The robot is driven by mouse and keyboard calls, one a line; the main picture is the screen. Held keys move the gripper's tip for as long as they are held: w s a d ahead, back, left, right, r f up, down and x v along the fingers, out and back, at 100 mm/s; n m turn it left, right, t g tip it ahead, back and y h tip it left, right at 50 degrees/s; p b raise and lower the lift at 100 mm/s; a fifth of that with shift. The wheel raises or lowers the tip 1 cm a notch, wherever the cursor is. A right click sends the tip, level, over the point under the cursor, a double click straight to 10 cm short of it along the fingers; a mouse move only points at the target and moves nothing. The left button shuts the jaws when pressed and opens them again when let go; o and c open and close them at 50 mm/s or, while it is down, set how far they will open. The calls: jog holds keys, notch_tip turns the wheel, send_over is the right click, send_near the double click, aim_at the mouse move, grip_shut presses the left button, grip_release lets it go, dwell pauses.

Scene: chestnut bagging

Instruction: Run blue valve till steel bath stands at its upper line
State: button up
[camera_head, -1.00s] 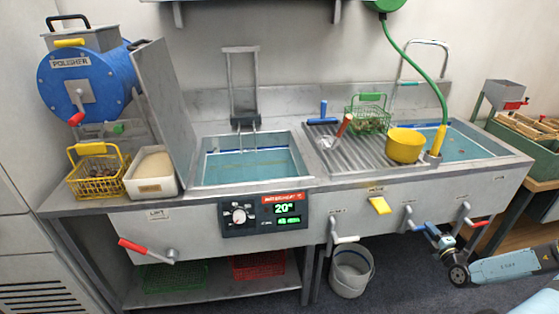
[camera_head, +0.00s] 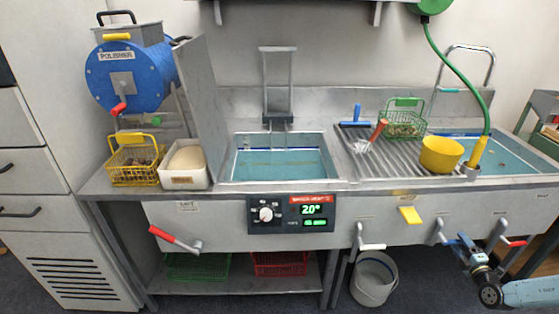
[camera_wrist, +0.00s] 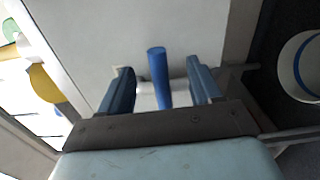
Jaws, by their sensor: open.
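The steel bath (camera_head: 330,183) is sunk in the bench left of the ribbed drainboard and holds blue-green water. A band runs along its inner wall near the water, but I cannot tell which line the water meets. The blue valve (camera_head: 452,242) is a lever on the bench front, right of the yellow tab. My gripper (camera_head: 470,247) is at this lever. In the wrist view my gripper (camera_wrist: 160,88) is open, with the blue handle (camera_wrist: 157,68) standing between its two fingers, a visible gap on each side.
A control panel (camera_head: 290,214) reads about 20 degrees. A red lever (camera_head: 175,237) is at left, a white lever (camera_head: 370,247) over a bucket (camera_head: 374,280), and another red lever (camera_head: 515,243) right of my gripper. A yellow bowl (camera_head: 441,155) sits on the drainboard.

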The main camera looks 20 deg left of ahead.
dwell(0.3)
jog(key=v, duration=0.9)
dwell(0.3)
jog(key=s+a+r+n+g+y, duration=0.25)
jog(key=a+r+n+g, duration=0.65)
jog(key=r+n, duration=0.65)
jog(key=s+a+r+n+g+y, duration=0.2)
jog(key=s+a+r+n+g, duration=0.3)
jog(key=a+r+n, duration=0.75)
jog(key=s+a+r+n+t+h, duration=0.1)
jog(key=s+r+n+h, duration=0.9)
jog(key=s+r+n, duration=1.1)
notch_tip(320, 180, up, 4)
jog(key=shift+s+r+t+h, duration=0.1)
jog(key=shift+s+t+h, duration=0.25)
jog(key=shift+s+t, duration=0.45)
